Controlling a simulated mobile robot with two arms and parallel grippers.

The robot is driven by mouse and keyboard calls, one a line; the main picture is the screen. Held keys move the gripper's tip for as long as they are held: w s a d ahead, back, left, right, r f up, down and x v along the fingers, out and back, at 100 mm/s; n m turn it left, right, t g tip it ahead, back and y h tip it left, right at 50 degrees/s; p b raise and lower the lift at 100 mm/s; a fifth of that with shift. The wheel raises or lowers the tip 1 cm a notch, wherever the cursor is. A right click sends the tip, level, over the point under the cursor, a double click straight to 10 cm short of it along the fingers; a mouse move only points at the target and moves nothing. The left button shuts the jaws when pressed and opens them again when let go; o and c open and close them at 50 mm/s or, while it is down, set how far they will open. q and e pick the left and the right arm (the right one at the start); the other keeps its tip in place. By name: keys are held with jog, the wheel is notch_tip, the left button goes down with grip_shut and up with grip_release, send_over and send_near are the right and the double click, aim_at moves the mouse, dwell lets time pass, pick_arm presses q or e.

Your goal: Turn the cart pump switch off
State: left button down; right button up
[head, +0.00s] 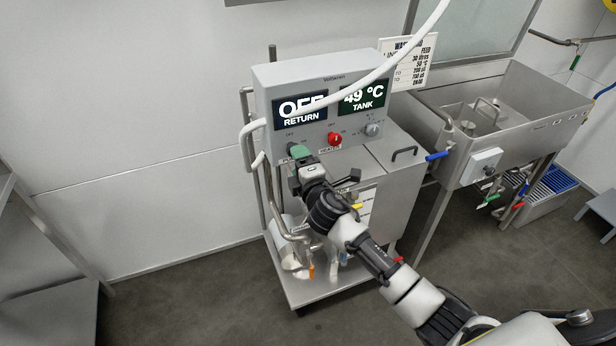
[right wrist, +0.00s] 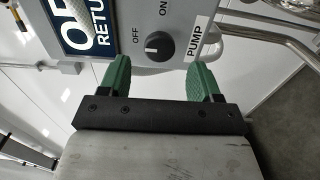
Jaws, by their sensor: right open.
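The pump switch is a round black knob (right wrist: 158,46) on the grey control box (head: 318,85), with OFF, ON and PUMP labels around it in the right wrist view. I cannot clearly tell which label its pointer faces. In the head view my right gripper (head: 300,153) is at the box's lower left corner and mostly covers the knob. In the right wrist view the right gripper (right wrist: 158,78) is open, its green fingers apart. The knob lies just beyond the gap between the fingertips, and nothing is held. My left gripper is not in view.
The display (head: 301,110) reads OFF RETURN; the other (head: 363,97) reads 49 °C TANK. A red heater knob (head: 334,139) and a grey knob (head: 372,130) sit to the right. A white hose (head: 398,50) crosses the box. A steel sink (head: 535,105) stands at right.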

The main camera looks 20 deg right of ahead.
jog(key=s, duration=0.6)
jog(key=shift+s+d, duration=0.15)
jog(key=shift+s, duration=0.05)
jog(key=shift+f, duration=0.1)
jog(key=s+d+f+m+g, duration=0.1)
jog(key=s+f+m+g, duration=0.2)
jog(key=f, duration=0.8)
jog(key=s+d+f+m+g+h, duration=0.1)
jog(key=s+d+f+m+g, duration=0.3)
jog(key=f, duration=0.7)
jog(key=s+a+f+g, duration=0.1)
jog(key=s+f, duration=0.5)
jog(key=f, duration=0.5)
jog(key=s+f+m+g, duration=0.3)
jog(key=s+f, duration=0.3)
jog(key=s, duration=0.6)
jog(key=s+f+m+g, duration=0.3)
jog(key=s+f, duration=0.3)
jog(key=s, duration=0.6)
jog(key=s+f+m+g, duration=0.3)
jog(key=s+f, duration=0.4)
jog(key=s, duration=0.6)
jog(key=shift+a, duration=0.25)
